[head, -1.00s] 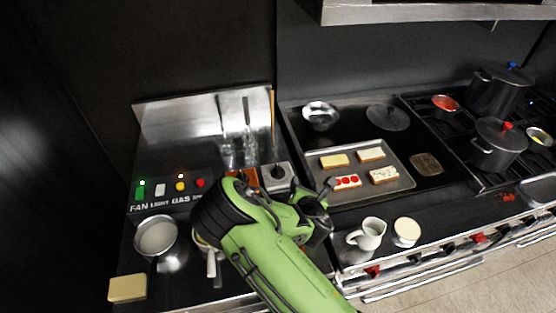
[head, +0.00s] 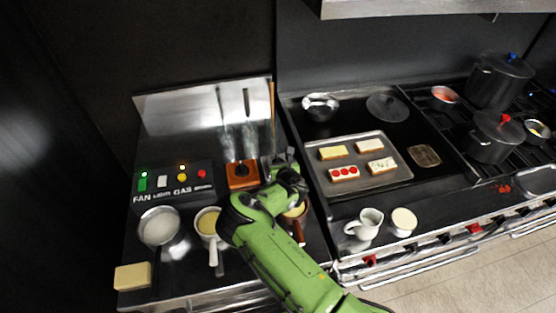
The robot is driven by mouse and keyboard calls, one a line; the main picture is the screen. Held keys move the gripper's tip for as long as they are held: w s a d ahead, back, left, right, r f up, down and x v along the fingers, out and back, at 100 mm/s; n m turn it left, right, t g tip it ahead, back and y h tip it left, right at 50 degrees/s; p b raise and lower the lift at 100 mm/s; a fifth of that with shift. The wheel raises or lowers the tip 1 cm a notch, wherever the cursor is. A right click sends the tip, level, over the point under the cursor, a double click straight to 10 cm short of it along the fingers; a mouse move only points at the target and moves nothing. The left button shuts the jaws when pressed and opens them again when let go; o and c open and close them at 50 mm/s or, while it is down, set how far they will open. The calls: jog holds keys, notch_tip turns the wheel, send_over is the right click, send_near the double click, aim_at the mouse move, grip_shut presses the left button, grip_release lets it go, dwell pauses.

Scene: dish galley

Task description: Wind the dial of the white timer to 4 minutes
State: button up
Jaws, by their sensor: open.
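The white timer stands just right of the orange timer (head: 242,175), at the right end of the left counter. My gripper (head: 281,163) is over it and hides most of it; only a pale strip of its edge seems to show. The dial and its pointer are hidden, so I cannot read the setting. My gripper is open, with its fingers down around the place of the dial. I cannot tell whether they touch it.
A control panel (head: 172,183) with coloured buttons is left of the timers. Pans (head: 158,228) and a yellow sponge (head: 133,276) lie in front. A tray of toasts (head: 400,176), a jug (head: 366,224) and a white-topped cup (head: 403,221) are to the right.

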jog(key=shift+w+a+f, duration=0.15)
jog(key=shift+w+f, duration=0.1)
jog(key=shift+w, duration=0.3)
jog(key=shift+c, duration=0.4)
jog(key=c, duration=0.9)
jog(key=shift+o, duration=0.2)
